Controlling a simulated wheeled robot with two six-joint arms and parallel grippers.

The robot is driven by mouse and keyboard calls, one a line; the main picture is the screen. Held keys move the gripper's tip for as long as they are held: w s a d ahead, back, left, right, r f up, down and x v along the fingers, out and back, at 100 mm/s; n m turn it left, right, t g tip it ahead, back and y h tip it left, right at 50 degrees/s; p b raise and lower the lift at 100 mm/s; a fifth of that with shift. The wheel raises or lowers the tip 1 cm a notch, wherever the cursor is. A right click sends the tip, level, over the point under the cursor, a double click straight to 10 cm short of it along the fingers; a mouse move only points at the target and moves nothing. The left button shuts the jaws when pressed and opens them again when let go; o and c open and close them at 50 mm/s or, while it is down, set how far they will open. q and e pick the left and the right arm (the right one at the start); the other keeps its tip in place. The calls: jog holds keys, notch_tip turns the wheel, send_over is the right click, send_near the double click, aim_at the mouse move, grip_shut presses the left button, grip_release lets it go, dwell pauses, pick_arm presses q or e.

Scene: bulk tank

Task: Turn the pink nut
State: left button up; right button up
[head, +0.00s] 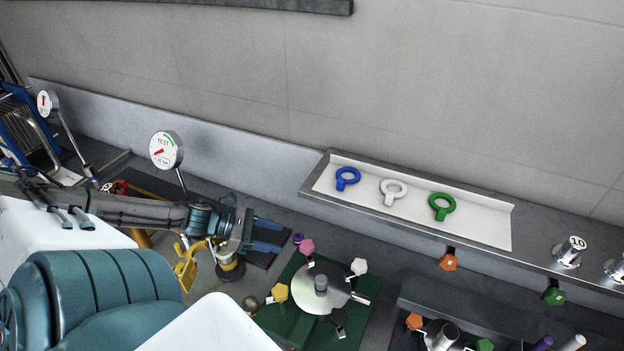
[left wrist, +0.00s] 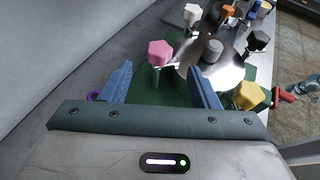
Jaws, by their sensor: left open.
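The pink nut (head: 307,246) is a knob-like head on a post at the upper left of a round metal disc (head: 300,289). In the left wrist view the pink nut (left wrist: 159,51) stands ahead of the jaws, between the two fingers' directions. My left gripper (head: 268,236) is open and empty, just left of the pink nut and apart from it. Its blue fingers (left wrist: 160,88) show in the left wrist view on either side of the nut's post.
A white nut (head: 358,266), a yellow nut (head: 280,292) and a black nut (head: 338,317) surround the disc on a green base (head: 272,318). A small purple ring (head: 298,238) lies beside it. A shelf tray (head: 480,232) holds blue, white and green ring keys. A test gauge (head: 166,149) stands behind my arm.

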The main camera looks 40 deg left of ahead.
aim_at(307, 244)
pick_arm(q)
jog(key=b+x, duration=0.4)
jog(key=x, duration=0.1)
jog(key=b+x, duration=0.2)
jog(key=shift+f+b, duration=0.35)
jog(key=shift+r+b+x, duration=0.15)
jog(key=shift+b+x, duration=0.45)
jog(key=shift+x, duration=0.15)
jog(key=shift+r+b+x, duration=0.1)
jog(key=shift+b+x, duration=0.45)
jog(key=shift+x, duration=0.15)
jog(key=shift+w, duration=0.15)
jog(key=c, duration=1)
jog(key=shift+o, duration=0.2)
